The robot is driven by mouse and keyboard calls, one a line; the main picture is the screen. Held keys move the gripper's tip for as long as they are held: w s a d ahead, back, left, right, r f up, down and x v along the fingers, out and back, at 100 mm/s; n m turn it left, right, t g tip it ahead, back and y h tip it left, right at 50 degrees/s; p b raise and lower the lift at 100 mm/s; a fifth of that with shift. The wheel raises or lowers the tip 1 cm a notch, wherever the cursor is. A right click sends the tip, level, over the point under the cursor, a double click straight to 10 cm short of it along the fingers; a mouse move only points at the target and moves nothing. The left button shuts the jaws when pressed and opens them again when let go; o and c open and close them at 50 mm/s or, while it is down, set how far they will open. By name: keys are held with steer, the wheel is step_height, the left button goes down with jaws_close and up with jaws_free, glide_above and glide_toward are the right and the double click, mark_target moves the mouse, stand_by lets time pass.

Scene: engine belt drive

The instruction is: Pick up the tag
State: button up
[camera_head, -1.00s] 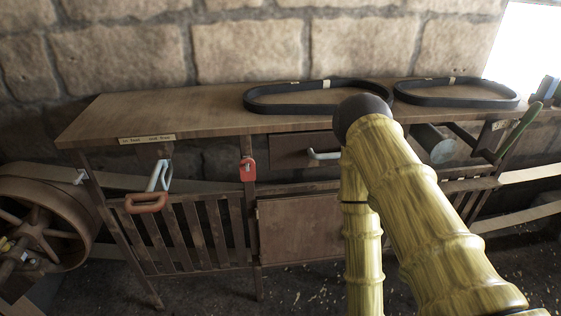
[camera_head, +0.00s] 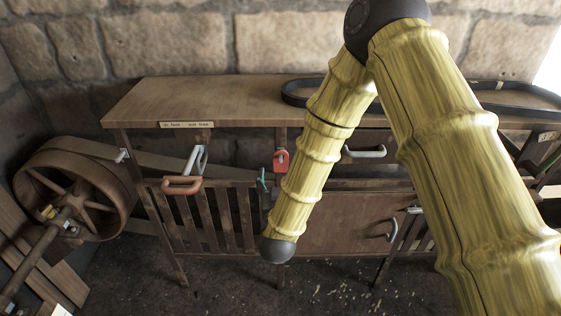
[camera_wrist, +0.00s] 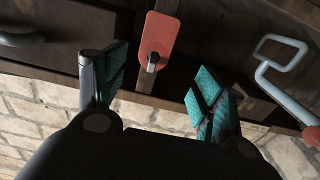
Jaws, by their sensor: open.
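The red tag (camera_head: 281,161) hangs upright on the front of the wooden bench, under the tabletop edge. In the wrist view the tag (camera_wrist: 160,38) is a red plate with rounded corners, and a small metal peg with a dark end shows at its lower part. My gripper (camera_wrist: 160,85) is open, with its teal-padded fingers on either side of the tag's line and nothing between them. The tag lies just beyond the fingertips, apart from them. In the head view only a bit of teal finger of my gripper (camera_head: 263,181) shows left of my forearm, just below the tag.
A lever with an orange handle (camera_head: 182,185) sticks out left of the tag; the wrist view shows its metal bar (camera_wrist: 285,92) at right. A drawer handle (camera_head: 365,152) is to the right. A black belt (camera_head: 300,97) lies on the bench top (camera_head: 215,95). A large wheel (camera_head: 72,190) stands at left.

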mark_target(281, 158)
steer(key=shift+w+d+f+p, duration=0.15)
steer(key=shift+w+p, duration=0.3)
steer(key=shift+w, duration=1.2)
steer(key=shift+w+d+r+p, duration=0.15)
steer(key=shift+w+p, duration=0.25)
steer(key=shift+w, duration=1.2)
steer(key=shift+w+d+f+p, duration=0.15)
steer(key=shift+w+p, duration=0.3)
steer(key=shift+w, duration=1.2)
steer(key=c, duration=1)
